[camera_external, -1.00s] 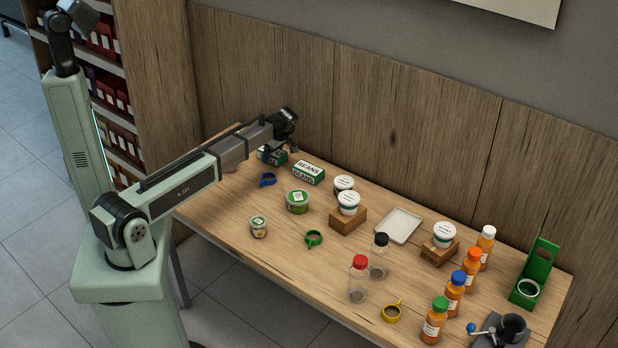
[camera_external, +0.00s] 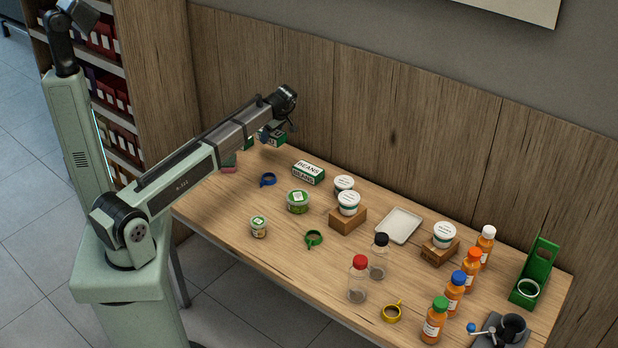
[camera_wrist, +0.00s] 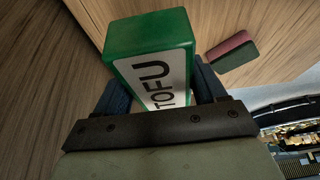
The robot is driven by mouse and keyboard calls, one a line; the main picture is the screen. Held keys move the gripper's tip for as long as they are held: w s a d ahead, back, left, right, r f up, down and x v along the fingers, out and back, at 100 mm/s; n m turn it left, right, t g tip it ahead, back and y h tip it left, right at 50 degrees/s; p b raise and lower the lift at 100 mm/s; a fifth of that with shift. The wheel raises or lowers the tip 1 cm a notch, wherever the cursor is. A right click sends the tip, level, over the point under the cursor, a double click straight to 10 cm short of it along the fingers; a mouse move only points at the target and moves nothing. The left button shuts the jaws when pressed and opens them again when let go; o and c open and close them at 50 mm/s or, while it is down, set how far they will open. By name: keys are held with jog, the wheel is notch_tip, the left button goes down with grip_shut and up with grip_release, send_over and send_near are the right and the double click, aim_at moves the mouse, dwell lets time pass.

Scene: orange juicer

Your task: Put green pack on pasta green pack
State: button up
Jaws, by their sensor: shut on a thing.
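My gripper (camera_wrist: 163,92) is shut on a green pack (camera_wrist: 150,38) with a white label reading TOFU, which sits between the two dark fingers in the wrist view. In the external view my gripper (camera_external: 282,120) holds the green pack (camera_external: 276,138) above the far left part of the table, near the wooden wall. A green and white box labelled BEANS (camera_external: 308,173) lies flat on the table to its right. Another green patch (camera_external: 248,143) shows just left of the held pack, partly hidden by my arm. I cannot read PASTA on any pack.
A red and green block (camera_external: 229,163) lies at the table's left end; it also shows in the wrist view (camera_wrist: 232,50). Bottles fill the right side.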

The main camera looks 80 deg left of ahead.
jog(key=shift+r, duration=0.4)
jog(key=s+a+r+n, duration=0.2)
jog(key=s+a+r, duration=0.2)
jog(key=s+a, duration=0.9)
jog(key=shift+w+d+f+m, duration=0.1)
jog(key=shift+f+m, duration=0.5)
jog(key=shift+f, duration=1.75)
jog(key=shift+w+d+f+m, duration=0.1)
jog(key=shift+f+m, duration=0.5)
jog(key=shift+f, duration=1.75)
jog(key=shift+f, duration=0.1)
jog(key=o, duration=1.2)
jog(key=v, duration=1.2)
jog(key=shift+s, duration=0.15)
